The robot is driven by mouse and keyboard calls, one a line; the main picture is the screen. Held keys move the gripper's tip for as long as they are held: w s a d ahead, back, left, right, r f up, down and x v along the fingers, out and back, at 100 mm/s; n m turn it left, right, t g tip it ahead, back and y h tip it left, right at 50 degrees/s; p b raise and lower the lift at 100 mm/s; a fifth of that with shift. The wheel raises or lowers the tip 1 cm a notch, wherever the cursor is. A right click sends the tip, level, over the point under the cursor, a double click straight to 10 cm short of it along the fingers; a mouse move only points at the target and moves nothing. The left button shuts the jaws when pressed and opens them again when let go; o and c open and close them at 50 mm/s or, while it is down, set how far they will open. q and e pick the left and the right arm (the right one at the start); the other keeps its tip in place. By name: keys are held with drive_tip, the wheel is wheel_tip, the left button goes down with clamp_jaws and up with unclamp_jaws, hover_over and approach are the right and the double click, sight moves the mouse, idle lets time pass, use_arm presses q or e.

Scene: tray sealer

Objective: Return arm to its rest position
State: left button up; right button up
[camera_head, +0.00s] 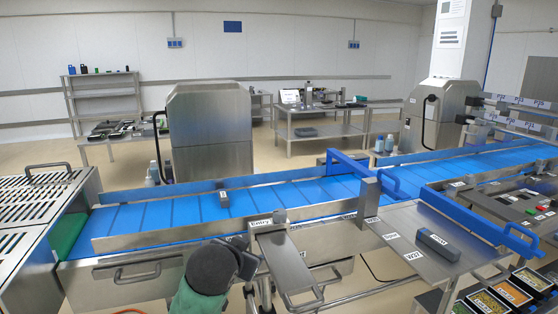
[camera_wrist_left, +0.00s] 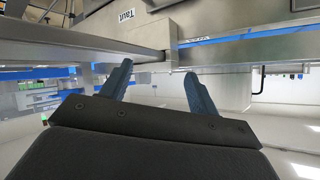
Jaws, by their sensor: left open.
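My left arm (camera_head: 205,277) comes up from the bottom edge of the head view, with a dark wrist and a green section below it. My left gripper (camera_head: 246,256) is in front of the conveyor's near side, close to the metal plate labelled Entry (camera_head: 292,264). In the left wrist view the gripper (camera_wrist_left: 158,88) shows two blue-grey fingers spread apart with nothing between them. Metal edges and a small block with a label (camera_wrist_left: 150,40) show beyond the fingertips; I cannot tell whether they touch. My right gripper is out of view.
The blue conveyor belt (camera_head: 160,214) runs across the scene with metal side rails. A small grey block (camera_head: 224,198) sits on it. A blue frame (camera_head: 480,222) and a labelled side table (camera_head: 400,234) are at the right. Food trays (camera_head: 510,291) stand at the lower right.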

use_arm(q)
drive_tip(key=s+a+f+n+g, duration=0.1)
drive_tip(key=s+a+f, duration=0.1)
drive_tip(key=s+f, duration=0.4)
drive_tip(key=s+a+f+n+g, duration=0.1)
drive_tip(key=s+a+f+g, duration=0.15)
drive_tip(key=f, duration=0.55)
drive_tip(key=s+f+g, duration=0.3)
drive_tip(key=s+f, duration=0.8)
drive_tip(key=s, duration=0.2)
drive_tip(key=s+a+f+n+g+p, duration=0.1)
drive_tip(key=s+f+g, duration=0.2)
drive_tip(key=s+f, duration=0.8)
drive_tip(key=s, duration=0.3)
drive_tip(key=shift+s, duration=0.25)
